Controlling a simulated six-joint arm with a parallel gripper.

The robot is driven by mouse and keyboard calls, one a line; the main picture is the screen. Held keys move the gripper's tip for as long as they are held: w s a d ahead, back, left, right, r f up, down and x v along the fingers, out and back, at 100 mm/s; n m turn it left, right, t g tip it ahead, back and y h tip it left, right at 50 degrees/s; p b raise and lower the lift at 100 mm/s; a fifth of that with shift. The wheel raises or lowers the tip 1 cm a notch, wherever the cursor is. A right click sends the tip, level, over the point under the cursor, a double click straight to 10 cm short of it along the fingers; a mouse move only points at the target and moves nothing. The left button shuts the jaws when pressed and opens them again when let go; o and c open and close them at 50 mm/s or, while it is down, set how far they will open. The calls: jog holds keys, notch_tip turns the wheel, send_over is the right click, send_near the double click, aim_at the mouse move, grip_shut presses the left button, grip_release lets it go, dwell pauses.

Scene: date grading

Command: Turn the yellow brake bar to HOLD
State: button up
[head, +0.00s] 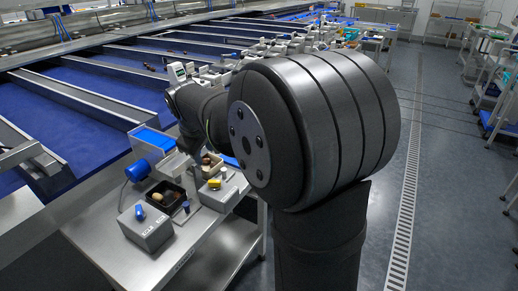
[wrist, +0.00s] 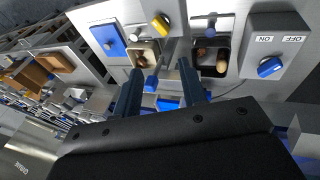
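The yellow brake bar (head: 215,183) sits on a small light-grey block on the steel bench, to the right of the black tray in the head view. In the wrist view the yellow brake bar (wrist: 161,24) shows near the top, tilted, beyond my fingertips. I cannot read a HOLD mark near it. My gripper (wrist: 160,68) has its two dark fingers apart with a wide gap and nothing gripped. It is short of the bar, not touching it. In the head view my own arm covers most of the gripper.
A grey switch box (wrist: 278,42) marked ON and OFF has a blue knob (wrist: 270,67). A black tray (wrist: 197,66) holding dates and a second tray (wrist: 136,61) stand near the bar. The aisle floor at right is clear.

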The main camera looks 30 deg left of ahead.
aim_at(216, 181)
jog(key=w+a+n+g+h, duration=0.2)
jog(key=w+a+n+g, duration=0.15)
jog(key=w+n, duration=0.3)
jog(key=shift+m+g, duration=0.25)
jog(key=shift+m, duration=0.2)
jog(key=f, duration=1.6)
jog(key=shift+w+d+f, duration=0.1)
jog(key=shift+w+f, duration=0.15)
jog(key=shift+f, duration=0.15)
grip_shut()
